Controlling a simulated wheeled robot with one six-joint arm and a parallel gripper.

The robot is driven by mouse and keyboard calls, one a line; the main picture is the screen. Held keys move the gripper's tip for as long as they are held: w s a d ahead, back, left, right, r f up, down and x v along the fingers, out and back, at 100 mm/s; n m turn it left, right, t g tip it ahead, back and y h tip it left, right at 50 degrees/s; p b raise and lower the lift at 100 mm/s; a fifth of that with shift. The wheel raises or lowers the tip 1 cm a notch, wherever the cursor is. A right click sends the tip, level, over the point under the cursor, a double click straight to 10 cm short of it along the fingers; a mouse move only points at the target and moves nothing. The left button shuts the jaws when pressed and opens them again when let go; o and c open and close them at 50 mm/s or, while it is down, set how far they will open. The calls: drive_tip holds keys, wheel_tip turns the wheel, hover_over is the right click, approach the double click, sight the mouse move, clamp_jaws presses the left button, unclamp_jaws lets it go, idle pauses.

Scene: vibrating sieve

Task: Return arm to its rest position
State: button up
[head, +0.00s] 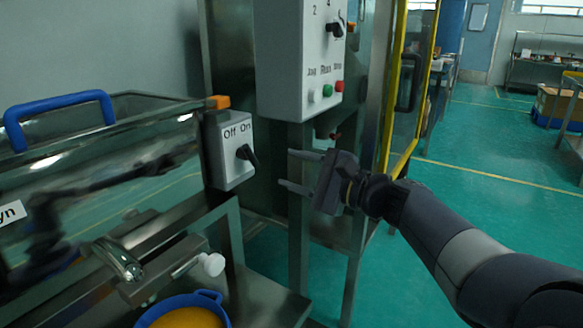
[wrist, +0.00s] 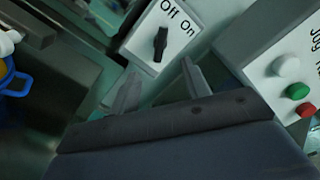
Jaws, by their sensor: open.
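My gripper (head: 285,170) is open and empty in the head view, its two fingers pointing left towards the Off/On switch box. In the wrist view my gripper (wrist: 160,88) shows both fingers apart with nothing between them. The grey switch box (head: 228,150) has a black rotary knob (head: 247,155), a short gap left of my fingertips. The knob also shows in the wrist view (wrist: 160,44), just beyond the fingers. My arm (head: 460,245) reaches in from the lower right of the head view.
A control box (head: 295,60) with green and red buttons hangs close above my gripper. A yellow-framed door (head: 392,90) stands behind it. The steel sieve with a blue handle (head: 60,112) and a blue pot (head: 185,312) are at left. Open green floor (head: 490,215) lies right.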

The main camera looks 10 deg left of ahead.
sight(254, 158)
drive_tip(key=b+x, duration=0.2)
drive_tip(key=x, duration=0.8)
drive_tip(key=shift+w+a, duration=0.1)
drive_tip(key=shift+a, duration=0.15)
drive_tip(key=shift+w+a+r, duration=0.1)
drive_tip(key=shift+a, duration=0.1)
drive_tip(key=shift+d+m+p, duration=0.1)
drive_tip(key=shift+m+p, duration=0.2)
drive_tip(key=shift+p, duration=0.05)
drive_tip(key=shift+f+b, duration=0.2)
drive_tip(key=shift+b, duration=0.2)
